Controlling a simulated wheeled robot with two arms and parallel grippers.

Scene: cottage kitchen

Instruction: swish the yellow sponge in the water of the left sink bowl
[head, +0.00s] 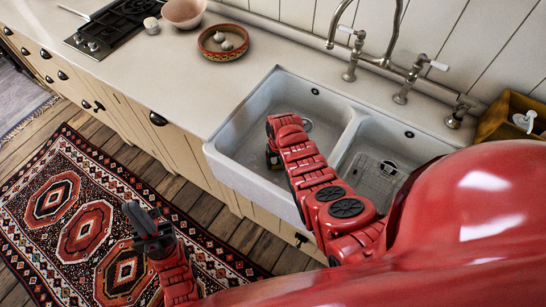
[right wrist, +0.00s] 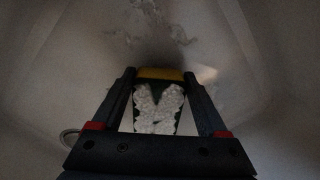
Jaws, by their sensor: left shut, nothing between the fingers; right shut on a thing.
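The left sink bowl (head: 258,112) is white and deep. My right arm reaches down into it, and my right gripper (right wrist: 160,76) is shut on the yellow sponge (right wrist: 160,73). In the head view my wrist hides most of the gripper and the sponge. I cannot make out the water surface clearly. My left gripper (head: 147,222) is shut and empty, above the rug in front of the cabinets.
The right sink bowl (head: 378,170) holds a wire rack, beyond a divider. The faucet (head: 387,55) rises behind the sink. A brown bowl (head: 222,42) with white bulbs stands on the counter, left of the sink. A wooden caddy (head: 505,112) is at the right.

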